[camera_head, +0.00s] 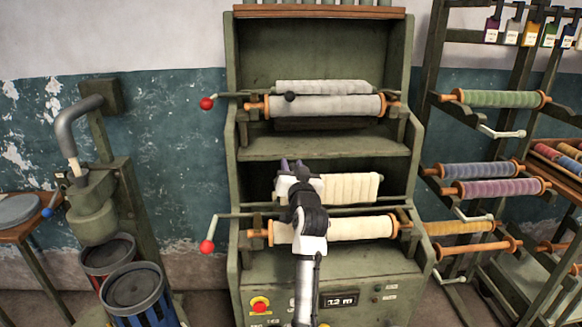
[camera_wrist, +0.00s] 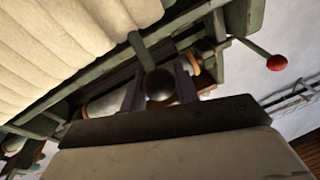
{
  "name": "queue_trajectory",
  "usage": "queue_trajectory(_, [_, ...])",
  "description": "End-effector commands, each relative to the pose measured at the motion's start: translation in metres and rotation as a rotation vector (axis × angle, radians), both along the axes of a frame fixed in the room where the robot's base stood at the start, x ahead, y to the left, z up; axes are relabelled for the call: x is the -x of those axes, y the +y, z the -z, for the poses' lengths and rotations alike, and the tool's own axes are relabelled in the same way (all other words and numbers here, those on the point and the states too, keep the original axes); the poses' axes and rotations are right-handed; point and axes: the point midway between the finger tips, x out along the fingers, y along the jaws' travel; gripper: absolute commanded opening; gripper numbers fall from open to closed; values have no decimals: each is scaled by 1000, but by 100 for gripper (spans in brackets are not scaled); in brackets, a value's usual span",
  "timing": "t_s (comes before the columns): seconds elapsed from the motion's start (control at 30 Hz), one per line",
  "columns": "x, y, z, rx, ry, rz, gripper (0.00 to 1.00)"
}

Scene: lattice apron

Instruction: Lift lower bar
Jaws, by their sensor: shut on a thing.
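The lower bar (camera_head: 345,209) is a green rod across the lower bay of the green machine, in front of cream cloth and above a cream roll. Its left end carries a crank with a red ball (camera_head: 207,247). My gripper (camera_head: 291,164) is at the middle of this bay in the head view, and my arm covers part of the bar. In the wrist view my gripper (camera_wrist: 160,90) is shut on a dark round knob (camera_wrist: 160,85) at the end of a short green stem. The stem joins a green bar (camera_wrist: 95,72) beside the cream cloth. The fingers stand on either side of the knob.
The upper bay holds a similar bar with a black knob (camera_head: 289,96) and a grey roll (camera_head: 330,106). A rack of coloured rolls (camera_head: 500,99) stands close on the right. A press (camera_head: 95,215) and lidded drums (camera_head: 135,288) stand at the left.

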Motion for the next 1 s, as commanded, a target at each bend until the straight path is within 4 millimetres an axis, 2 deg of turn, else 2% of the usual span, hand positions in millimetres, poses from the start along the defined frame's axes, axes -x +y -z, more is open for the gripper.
queue_trajectory(0.23, [0, 0, 4, 0, 8, -1, 0])
queue_trajectory(0.27, [0, 0, 4, 0, 8, -1, 34])
queue_trajectory(0.4, [0, 0, 3, 0, 6, -1, 50])
queue_trajectory(0.77, [5, -1, 4, -1, 3, 0, 50])
queue_trajectory(0.87, [17, -2, 7, -1, 1, 1, 50])
queue_trajectory(1.0, [44, -5, 12, 0, 1, 2, 50])
